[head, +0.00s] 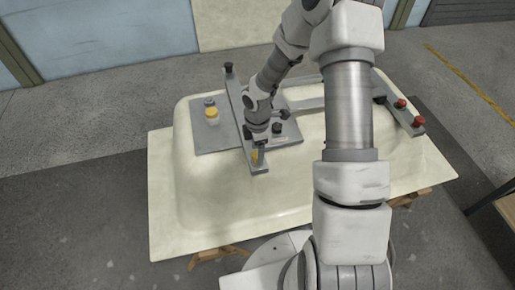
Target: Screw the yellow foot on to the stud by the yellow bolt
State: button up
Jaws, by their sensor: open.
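My gripper (260,148) is open and points down over the near end of the left grey bar (240,110). A small yellow piece (256,155) shows right at its fingertips, partly hidden by them; I cannot tell whether it is the foot or the bolt, or whether the fingers touch it. Another yellow piece (212,113) with a rounded top stands on the left part of the grey plate (200,139), apart from my gripper. The stud cannot be made out.
The upturned cream tub shell (200,205) carries the plate and bars. A grey piece (209,101), a dark knob (277,127) and a dark foot (229,66) stand nearby. Two red pieces (401,103) (418,121) are on the right bar. The shell's near left is clear.

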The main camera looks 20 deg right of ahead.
grip_shut()
jog(key=shift+f+m+b, duration=0.1)
jog(key=shift+m+b, duration=0.45)
jog(key=shift+m, duration=0.35)
jog(key=m+b, duration=0.2)
jog(key=m, duration=0.3)
jog(key=m+b, duration=0.1)
jog(key=m, duration=0.3)
jog(key=shift+b, duration=0.35)
jog(key=shift+m+b, duration=0.3)
jog(key=shift+m, duration=0.9)
jog(key=shift+o, duration=0.8)
grip_release()
jog(key=shift+c, duration=0.8)
